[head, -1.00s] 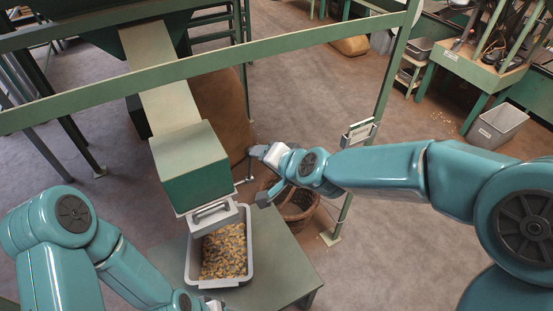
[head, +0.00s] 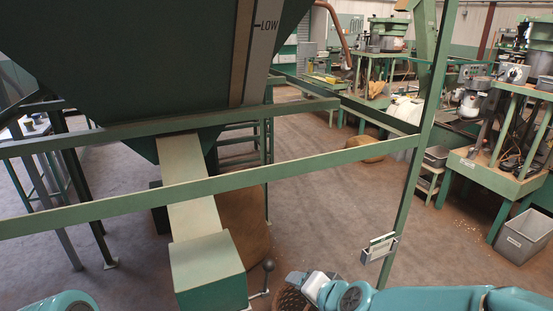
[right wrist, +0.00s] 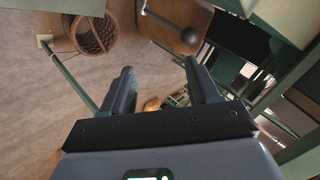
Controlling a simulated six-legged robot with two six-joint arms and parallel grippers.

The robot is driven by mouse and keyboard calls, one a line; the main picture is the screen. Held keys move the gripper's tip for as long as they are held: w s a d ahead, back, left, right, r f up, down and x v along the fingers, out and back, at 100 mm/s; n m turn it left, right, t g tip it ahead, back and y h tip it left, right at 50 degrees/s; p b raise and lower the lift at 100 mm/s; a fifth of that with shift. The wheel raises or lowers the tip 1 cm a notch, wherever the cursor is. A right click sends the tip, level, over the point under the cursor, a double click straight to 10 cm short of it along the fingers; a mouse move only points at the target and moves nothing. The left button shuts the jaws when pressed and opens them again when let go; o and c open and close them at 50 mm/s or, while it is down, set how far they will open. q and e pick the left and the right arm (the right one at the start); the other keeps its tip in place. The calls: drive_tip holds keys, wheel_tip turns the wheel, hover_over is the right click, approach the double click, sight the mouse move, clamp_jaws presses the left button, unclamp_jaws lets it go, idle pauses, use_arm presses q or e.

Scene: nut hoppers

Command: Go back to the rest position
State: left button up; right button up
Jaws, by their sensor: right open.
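My right gripper (head: 292,280) is at the bottom of the head view, just right of a lever with a black ball knob (head: 268,265). In the right wrist view my gripper (right wrist: 163,85) has its two dark fingers apart with nothing between them. The knob (right wrist: 190,36) shows beyond the fingers and looks clear of them. Of my left arm only a teal link shows at the bottom left of the head view; its gripper is out of the frame.
A green hopper (head: 140,50) with a pale chute (head: 190,195) and a green box (head: 208,270) stands left. A green rail (head: 300,166) and post (head: 412,170) cross ahead. A wicker basket (right wrist: 92,35) stands on the floor. A grey bin (head: 522,238) is far right.

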drive_tip(key=s+d+f+g+h, duration=0.1)
drive_tip(key=s+d+f+g, duration=0.2)
drive_tip(key=f, duration=0.7)
drive_tip(key=s+d+f+g+h, duration=0.1)
drive_tip(key=s+d+f+g, duration=0.2)
drive_tip(key=f, duration=0.7)
drive_tip(key=s+f+n+g, duration=0.1)
drive_tip(key=s+f+n, duration=0.1)
drive_tip(key=s+f, duration=0.3)
drive_tip(key=s+a+f+n+g+y, duration=0.1)
drive_tip(key=s+f+n, duration=0.2)
drive_tip(key=s, duration=0.9)
drive_tip(key=shift+s+f+g, duration=0.25)
drive_tip(key=shift+f+g, duration=0.05)
drive_tip(key=shift+f, duration=0.6)
drive_tip(key=shift+w, duration=0.1)
